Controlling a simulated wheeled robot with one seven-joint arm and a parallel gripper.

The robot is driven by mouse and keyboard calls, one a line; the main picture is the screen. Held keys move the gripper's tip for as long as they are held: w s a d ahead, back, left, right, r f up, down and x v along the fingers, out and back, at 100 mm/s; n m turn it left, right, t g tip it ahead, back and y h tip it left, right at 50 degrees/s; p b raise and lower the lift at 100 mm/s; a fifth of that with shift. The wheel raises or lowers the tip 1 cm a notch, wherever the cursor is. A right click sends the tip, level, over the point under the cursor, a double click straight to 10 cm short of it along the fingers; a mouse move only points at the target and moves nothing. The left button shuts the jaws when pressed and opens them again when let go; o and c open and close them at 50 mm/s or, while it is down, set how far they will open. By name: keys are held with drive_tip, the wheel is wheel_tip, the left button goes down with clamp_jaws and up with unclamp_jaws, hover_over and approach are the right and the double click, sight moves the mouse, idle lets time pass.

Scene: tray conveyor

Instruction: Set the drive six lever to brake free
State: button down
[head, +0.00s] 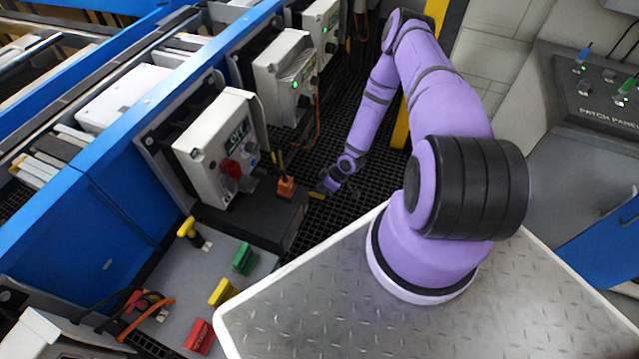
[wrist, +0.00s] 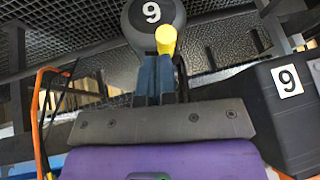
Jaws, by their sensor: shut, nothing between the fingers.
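In the wrist view, a lever with a yellow knob (wrist: 167,38) stands at the tips of my gripper (wrist: 154,62), in front of a round black drive housing (wrist: 136,22). In the head view, my gripper (head: 331,186) is low over the dark grating, beside a small yellow piece (head: 317,195).
A black box (wrist: 290,100) with the same numeral stands at right in the wrist view; an orange cable (wrist: 36,120) runs at left. In the head view, a grey control box (head: 215,145), an orange block (head: 286,188) and another yellow-handled lever (head: 186,227) lie left of my gripper.

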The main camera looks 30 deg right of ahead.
drive_tip(key=shift+s+d+f+t+y, duration=0.1)
drive_tip(key=shift+s+f+t+y, duration=0.15)
drive_tip(key=shift+f, duration=0.45)
drive_tip(key=shift+r, duration=0.15)
drive_tip(key=shift+r, duration=0.65)
